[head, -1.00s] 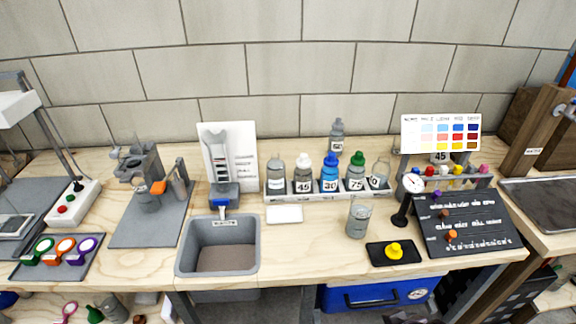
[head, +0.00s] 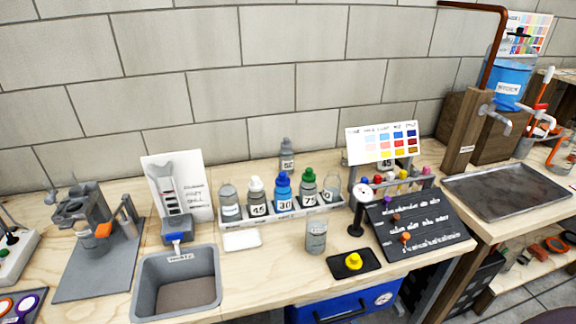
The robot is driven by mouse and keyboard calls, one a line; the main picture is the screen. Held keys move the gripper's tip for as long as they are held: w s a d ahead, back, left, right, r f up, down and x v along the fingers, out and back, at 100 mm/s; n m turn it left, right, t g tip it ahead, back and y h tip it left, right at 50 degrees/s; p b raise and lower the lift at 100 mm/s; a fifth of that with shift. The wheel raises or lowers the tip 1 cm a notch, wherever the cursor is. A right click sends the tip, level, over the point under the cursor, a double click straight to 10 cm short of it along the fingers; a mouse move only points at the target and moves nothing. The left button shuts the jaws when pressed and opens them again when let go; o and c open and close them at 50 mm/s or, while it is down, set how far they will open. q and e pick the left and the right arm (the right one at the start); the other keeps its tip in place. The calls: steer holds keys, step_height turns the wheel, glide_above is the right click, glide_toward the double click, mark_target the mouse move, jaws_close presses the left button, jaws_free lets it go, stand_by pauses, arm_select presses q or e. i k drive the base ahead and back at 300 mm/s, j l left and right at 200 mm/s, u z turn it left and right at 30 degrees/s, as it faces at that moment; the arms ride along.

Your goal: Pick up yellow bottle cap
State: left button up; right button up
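A yellow cap (head: 353,261) with a small raised knob sits on a black tray (head: 372,265) near the front edge of the bench. A yellow-topped item also stands in the rack of small coloured vials (head: 403,174) behind it. Neither of my grippers is in the head view.
A rack of bottles (head: 290,211) is behind, and a grey basin (head: 146,283) is at left.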

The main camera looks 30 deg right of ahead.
mark_target(354, 262)
steer(key=z, duration=1.4)
